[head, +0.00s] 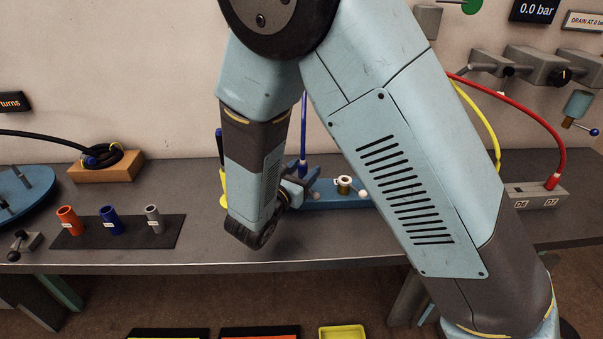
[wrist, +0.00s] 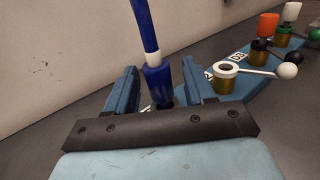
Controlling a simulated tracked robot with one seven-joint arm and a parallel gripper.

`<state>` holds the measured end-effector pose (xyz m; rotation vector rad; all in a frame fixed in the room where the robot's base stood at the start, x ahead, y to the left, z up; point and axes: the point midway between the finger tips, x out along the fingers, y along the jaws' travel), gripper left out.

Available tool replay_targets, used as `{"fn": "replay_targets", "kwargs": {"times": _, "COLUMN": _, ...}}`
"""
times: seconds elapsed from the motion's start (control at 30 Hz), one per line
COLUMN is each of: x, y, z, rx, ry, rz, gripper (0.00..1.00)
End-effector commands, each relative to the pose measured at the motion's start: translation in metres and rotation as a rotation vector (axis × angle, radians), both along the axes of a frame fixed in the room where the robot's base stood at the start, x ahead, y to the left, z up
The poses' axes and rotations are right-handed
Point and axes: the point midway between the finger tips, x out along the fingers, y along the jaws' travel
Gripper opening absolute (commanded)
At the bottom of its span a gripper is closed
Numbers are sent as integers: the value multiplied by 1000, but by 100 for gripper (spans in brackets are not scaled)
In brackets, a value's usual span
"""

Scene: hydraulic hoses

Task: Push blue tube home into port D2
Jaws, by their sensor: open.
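The blue tube (wrist: 145,25) comes down between my gripper's jaws in the wrist view, with a white band above a thicker blue end piece (wrist: 158,84). It also stands upright behind my arm in the head view (head: 303,125). My gripper (wrist: 160,70) is open, one finger on each side of the end piece, with a visible gap at the right. The tube's lower end meets a dark spot by the jaws; the port there is mostly hidden, so its seating and the D2 label cannot be read. The blue manifold (wrist: 240,88) carries a brass port marked D3 (wrist: 228,72).
Beside that port is a white ball lever (wrist: 287,70); orange and green fittings (wrist: 294,22) stand further right. Three coloured sleeves (head: 111,220) stand on a dark mat at left. Red (head: 530,110) and yellow hoses run to a block at right.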

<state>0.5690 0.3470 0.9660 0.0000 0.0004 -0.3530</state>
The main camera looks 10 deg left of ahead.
Motion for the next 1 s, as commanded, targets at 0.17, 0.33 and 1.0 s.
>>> {"fn": "replay_targets", "kwargs": {"times": 0.17, "x": 0, "y": 0, "z": 0, "rx": 0, "ry": 0, "rz": 0, "gripper": 41}}
{"fn": "replay_targets", "kwargs": {"times": 0.33, "x": 0, "y": 0, "z": 0, "rx": 0, "ry": 0, "rz": 0, "gripper": 25}}
{"fn": "replay_targets", "kwargs": {"times": 1.0, "x": 0, "y": 0, "z": 13, "rx": 2, "ry": -1, "rz": -1, "gripper": 0}}
